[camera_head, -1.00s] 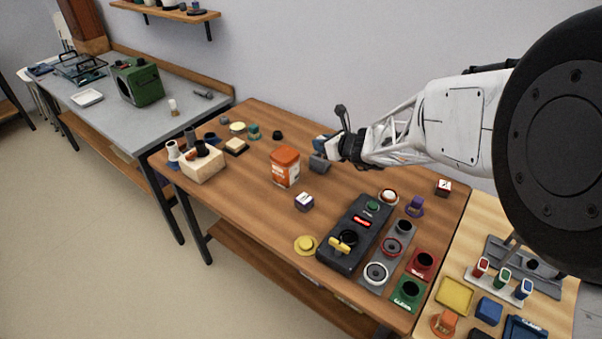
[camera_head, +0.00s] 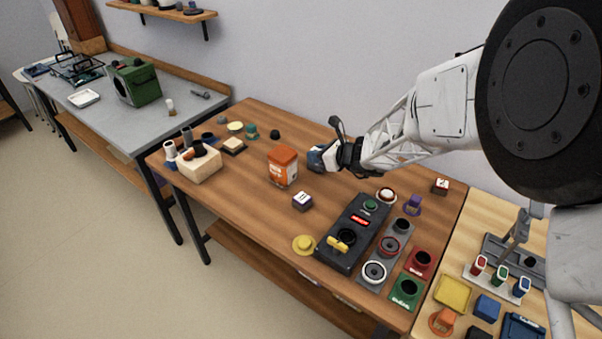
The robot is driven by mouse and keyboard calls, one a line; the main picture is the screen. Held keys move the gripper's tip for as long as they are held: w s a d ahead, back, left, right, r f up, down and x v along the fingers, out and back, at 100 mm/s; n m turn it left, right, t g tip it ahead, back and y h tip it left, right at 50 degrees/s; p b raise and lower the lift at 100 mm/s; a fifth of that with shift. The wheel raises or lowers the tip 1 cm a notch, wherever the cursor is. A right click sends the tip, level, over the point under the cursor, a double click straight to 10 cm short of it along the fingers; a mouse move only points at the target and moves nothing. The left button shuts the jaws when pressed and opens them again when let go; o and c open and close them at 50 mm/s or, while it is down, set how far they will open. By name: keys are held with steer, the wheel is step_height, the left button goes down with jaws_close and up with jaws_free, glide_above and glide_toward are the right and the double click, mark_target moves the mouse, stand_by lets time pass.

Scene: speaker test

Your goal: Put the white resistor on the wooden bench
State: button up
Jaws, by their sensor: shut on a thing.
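My gripper (camera_head: 318,160) is low over the back middle of the wooden bench (camera_head: 240,203), just right of an orange-and-white tub. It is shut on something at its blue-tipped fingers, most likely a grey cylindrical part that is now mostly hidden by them. Whether the part touches the bench I cannot tell. No thing in view is clearly the white resistor. A small pale cylinder (camera_head: 170,106) stands upright on the grey bench at the left, too small to identify.
The orange-and-white tub (camera_head: 283,166) stands close left of my gripper. A white-topped cube (camera_head: 302,201), a yellow knob (camera_head: 303,244) and a black control box (camera_head: 336,254) are nearer the front. The grey bench (camera_head: 125,128) holds a green box (camera_head: 140,86).

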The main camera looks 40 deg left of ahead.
steer(key=shift+f, duration=3.1)
steer(key=shift+f, duration=0.1)
steer(key=shift+f, duration=1.75)
steer(key=shift+f, duration=0.15)
steer(key=o, duration=0.9)
